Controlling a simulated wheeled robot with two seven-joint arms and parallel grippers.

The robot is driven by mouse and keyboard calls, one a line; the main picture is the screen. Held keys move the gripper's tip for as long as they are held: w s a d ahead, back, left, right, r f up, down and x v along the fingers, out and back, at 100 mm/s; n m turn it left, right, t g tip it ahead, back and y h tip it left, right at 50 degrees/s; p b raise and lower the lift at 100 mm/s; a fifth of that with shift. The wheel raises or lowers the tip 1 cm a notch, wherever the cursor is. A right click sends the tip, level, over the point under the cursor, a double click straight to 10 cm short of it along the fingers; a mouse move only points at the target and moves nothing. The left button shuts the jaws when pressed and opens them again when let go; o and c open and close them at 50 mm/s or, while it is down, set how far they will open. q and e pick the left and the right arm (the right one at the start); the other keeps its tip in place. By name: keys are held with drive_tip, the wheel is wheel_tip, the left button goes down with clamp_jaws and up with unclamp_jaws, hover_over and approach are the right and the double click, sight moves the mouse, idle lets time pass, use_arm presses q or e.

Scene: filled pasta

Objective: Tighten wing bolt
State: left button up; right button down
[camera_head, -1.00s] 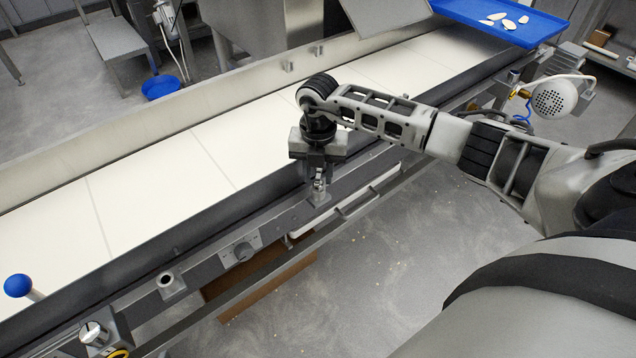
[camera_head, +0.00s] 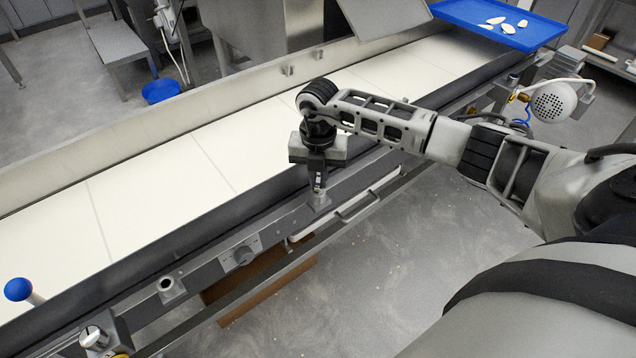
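My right gripper (camera_head: 319,183) points down over the near rail of the conveyor. Its fingers are at the top of a small metal fitting (camera_head: 319,199) on that rail. The wing bolt itself cannot be made out; the fingers cover that spot. It is too small to tell whether the fingers are closed on anything. My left gripper is out of view.
The conveyor belt (camera_head: 150,175) runs diagonally behind the gripper. A blue-ball lever (camera_head: 18,289) stands at far left. A blue tray (camera_head: 545,27) with pasta is at upper right.

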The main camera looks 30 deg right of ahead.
drive_tip(key=shift+r+m+p, duration=0.25)
drive_tip(key=shift+m+p, duration=0.45)
drive_tip(key=shift+m, duration=0.1)
drive_tip(key=shift+m+p, duration=0.65)
drive_tip(key=shift+m, duration=0.35)
drive_tip(key=m+p, duration=0.3)
drive_tip(key=m, duration=0.2)
drive_tip(key=shift+m, duration=0.3)
drive_tip(key=shift+m+p, duration=0.4)
drive_tip(key=shift+m, duration=0.2)
drive_tip(key=shift+f+m, duration=0.3)
drive_tip(key=shift+m, duration=0.2)
drive_tip(key=c, duration=1.4)
unclamp_jaws()
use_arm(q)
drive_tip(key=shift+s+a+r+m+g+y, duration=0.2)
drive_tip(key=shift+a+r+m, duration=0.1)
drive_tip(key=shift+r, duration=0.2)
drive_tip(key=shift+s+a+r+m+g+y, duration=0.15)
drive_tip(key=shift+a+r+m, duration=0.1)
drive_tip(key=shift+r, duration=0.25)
use_arm(e)
drive_tip(key=shift+o, duration=1.2)
drive_tip(key=shift+w, duration=0.1)
